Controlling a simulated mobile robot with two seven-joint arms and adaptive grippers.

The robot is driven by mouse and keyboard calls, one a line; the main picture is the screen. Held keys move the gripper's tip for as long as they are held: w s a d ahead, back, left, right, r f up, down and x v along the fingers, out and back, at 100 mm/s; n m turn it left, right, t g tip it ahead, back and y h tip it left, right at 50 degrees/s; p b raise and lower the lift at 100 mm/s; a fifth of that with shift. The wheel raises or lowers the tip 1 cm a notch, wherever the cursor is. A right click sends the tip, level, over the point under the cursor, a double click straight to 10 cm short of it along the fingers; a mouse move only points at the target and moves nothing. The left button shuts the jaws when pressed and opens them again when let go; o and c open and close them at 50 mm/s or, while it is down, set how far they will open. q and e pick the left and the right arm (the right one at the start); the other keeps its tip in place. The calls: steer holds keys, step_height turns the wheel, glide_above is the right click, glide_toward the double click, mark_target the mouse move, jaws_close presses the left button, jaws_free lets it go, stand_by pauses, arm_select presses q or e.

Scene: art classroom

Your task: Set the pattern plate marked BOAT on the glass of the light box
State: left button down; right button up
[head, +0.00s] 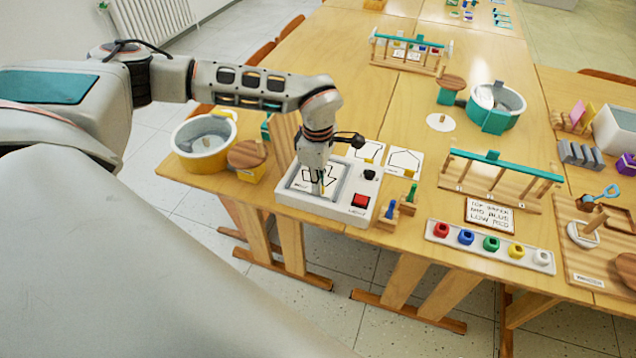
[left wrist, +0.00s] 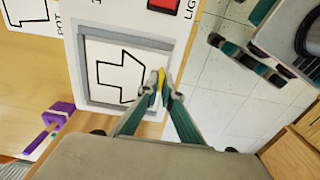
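The light box (head: 345,214) is white with a grey frame and stands at the table's front edge. A white pattern plate with a black arrow-like outline (left wrist: 111,72) lies within its frame, seemingly flat on the glass. I cannot read its marking. My left gripper (head: 320,186) is over the plate. In the left wrist view its fingertips (left wrist: 165,92) are close together around a small yellow tab (left wrist: 161,76) at the plate's edge.
A plate marked POT (left wrist: 28,14) and a house-outline plate (head: 404,161) lie behind the box. A red button (head: 360,201) and black knob (head: 370,174) are on the box. Stamps (head: 390,208) stand right of it, a yellow pot (head: 202,160) left. A paint-pot tray (head: 488,246) lies further right.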

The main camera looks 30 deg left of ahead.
arm_select(q)
steer(key=c, duration=2.2)
jaws_free()
steer(key=shift+r, duration=0.1)
step_height(320, 180, up, 12)
steer(key=shift+f, duration=0.1)
